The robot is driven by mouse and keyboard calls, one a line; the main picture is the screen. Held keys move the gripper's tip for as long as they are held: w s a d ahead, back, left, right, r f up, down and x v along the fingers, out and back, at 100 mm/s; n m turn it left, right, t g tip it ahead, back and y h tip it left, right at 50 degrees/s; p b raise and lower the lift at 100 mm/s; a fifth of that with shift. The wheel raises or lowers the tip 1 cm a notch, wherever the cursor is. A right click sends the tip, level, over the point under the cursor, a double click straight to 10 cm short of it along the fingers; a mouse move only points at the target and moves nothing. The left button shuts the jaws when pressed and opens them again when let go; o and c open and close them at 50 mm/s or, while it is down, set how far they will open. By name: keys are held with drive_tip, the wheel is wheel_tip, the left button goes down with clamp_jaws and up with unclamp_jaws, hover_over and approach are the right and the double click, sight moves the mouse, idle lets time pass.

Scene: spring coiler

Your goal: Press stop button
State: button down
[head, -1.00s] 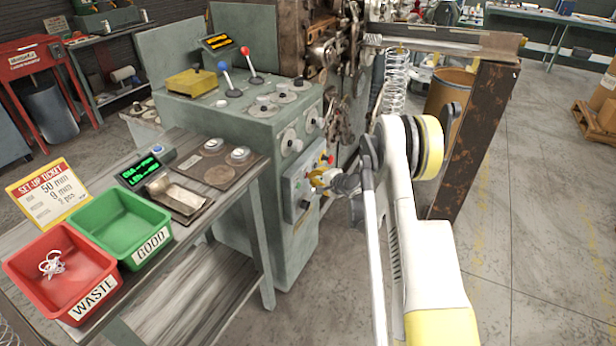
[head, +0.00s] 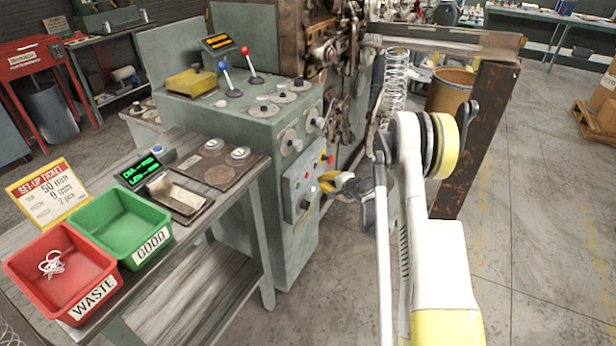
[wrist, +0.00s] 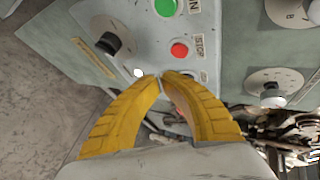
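The red stop button (wrist: 179,50), with a STOP label (wrist: 199,46) beside it, is on the small grey control panel in the wrist view. A green button (wrist: 165,8) lies above it. My gripper (wrist: 160,77) has yellow fingers whose tips meet just below the stop button in the picture. It looks shut and empty. I cannot tell the gap from fingertips to panel. In the head view my gripper (head: 318,187) is at the right side of the control panel (head: 296,203), with small red buttons showing above the fingers.
A black knob (wrist: 108,43) and a small white button (wrist: 138,72) are close to the stop button. A red part shows behind the right finger. The bench with red bin (head: 62,270) and green bin (head: 120,225) stands left. Open floor lies right.

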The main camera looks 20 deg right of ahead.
drive_tip(key=shift+s+d, duration=0.75)
drive_tip(key=shift+s, duration=0.25)
